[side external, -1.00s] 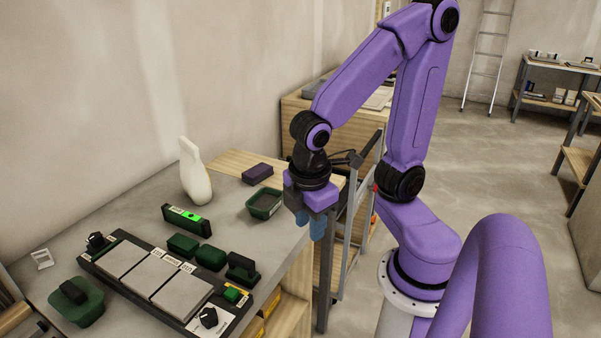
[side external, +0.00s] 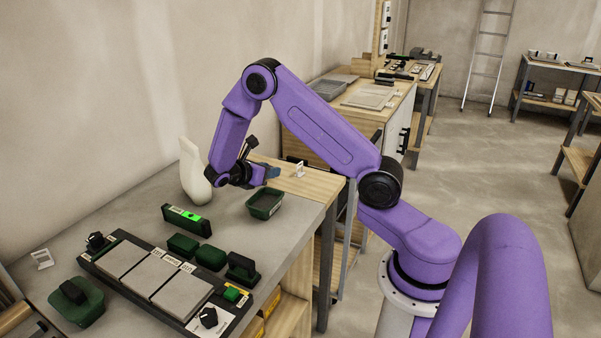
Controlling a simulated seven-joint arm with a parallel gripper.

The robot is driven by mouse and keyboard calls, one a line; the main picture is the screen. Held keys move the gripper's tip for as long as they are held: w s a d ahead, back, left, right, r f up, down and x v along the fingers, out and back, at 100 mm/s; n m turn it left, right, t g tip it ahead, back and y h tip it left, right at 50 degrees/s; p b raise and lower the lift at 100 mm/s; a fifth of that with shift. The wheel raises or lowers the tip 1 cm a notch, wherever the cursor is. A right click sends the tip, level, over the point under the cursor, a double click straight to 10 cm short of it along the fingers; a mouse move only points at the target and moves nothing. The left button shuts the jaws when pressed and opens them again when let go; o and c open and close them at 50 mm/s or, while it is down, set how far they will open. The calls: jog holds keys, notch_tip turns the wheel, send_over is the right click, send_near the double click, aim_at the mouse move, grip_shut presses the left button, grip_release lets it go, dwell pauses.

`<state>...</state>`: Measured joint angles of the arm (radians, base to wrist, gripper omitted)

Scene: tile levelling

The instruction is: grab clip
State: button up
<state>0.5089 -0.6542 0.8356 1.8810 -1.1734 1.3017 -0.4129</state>
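A small white clip-like piece (side external: 299,169) stands on the light wooden board at the back right of the bench. A similar white piece (side external: 41,259) lies on the grey bench top at the far left. My gripper (side external: 274,172), with blue fingertips, is low over the back of the bench, lying sideways and pointing right. Its tips are left of the white piece on the board, with a gap between them in the picture. I cannot tell whether the fingers are open or shut. Nothing is visibly held.
A dark green tray (side external: 265,203) sits just below my gripper. A white bottle (side external: 194,172) stands to its left. A green level (side external: 186,219), green blocks (side external: 183,245) and a black frame with grey tiles (side external: 180,293) fill the front.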

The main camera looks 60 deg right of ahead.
aim_at(299, 167)
jog(key=x, duration=1.8)
jog(key=shift+w+f, duration=0.1)
jog(key=shift+f, duration=0.05)
jog(key=shift+c, duration=0.3)
grip_shut()
